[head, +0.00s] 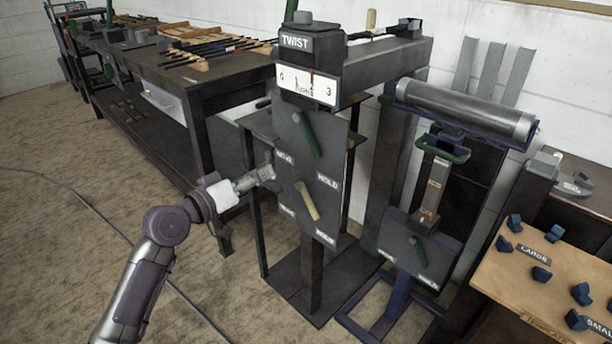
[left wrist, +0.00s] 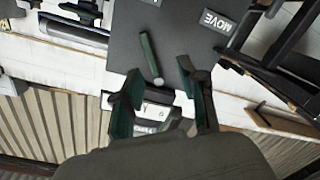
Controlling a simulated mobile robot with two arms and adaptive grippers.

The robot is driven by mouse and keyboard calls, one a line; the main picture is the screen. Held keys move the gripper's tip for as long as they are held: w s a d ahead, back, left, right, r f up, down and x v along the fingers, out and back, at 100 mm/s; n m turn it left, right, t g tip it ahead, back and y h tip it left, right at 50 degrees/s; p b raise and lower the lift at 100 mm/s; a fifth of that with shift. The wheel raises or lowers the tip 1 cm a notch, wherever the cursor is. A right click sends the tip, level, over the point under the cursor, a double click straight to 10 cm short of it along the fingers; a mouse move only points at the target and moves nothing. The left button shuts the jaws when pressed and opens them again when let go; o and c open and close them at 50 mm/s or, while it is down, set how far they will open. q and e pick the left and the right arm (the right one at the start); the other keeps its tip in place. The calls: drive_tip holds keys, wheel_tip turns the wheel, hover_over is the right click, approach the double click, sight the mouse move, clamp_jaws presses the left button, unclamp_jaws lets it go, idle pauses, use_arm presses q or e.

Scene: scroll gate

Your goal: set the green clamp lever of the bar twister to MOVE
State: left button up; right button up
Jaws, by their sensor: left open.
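The bar twister (head: 318,75) has a dark front panel with a green clamp lever (head: 307,134) on its upper half. The lever slants down to the right, its lower end between the MOVE label (head: 285,158) on the left and the HOLD label (head: 327,182) on the right, leaning to the HOLD side. My left gripper (head: 270,172) is open and empty at the panel's left edge, below MOVE, apart from the lever.
A cream lever (head: 307,201) sits lower on the same panel. A second machine (head: 420,245) with a green lever stands at the right. A dark workbench (head: 200,85) is behind my left arm. A wooden board (head: 545,285) with blue pieces is at lower right.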

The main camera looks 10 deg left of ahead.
sight(310, 145)
use_arm(q)
drive_tip(key=shift+m+h, duration=0.3)
drive_tip(key=x, duration=0.4)
drive_tip(key=r+b+x, duration=0.1)
drive_tip(key=x, duration=0.4)
drive_tip(key=d+x, duration=0.1)
drive_tip(key=x, duration=0.3)
drive_tip(key=shift+s+d+r, duration=0.1)
drive_tip(key=shift+d+r, duration=0.05)
drive_tip(key=shift+r, duration=0.2)
drive_tip(key=shift+c, duration=0.2)
clamp_jaws()
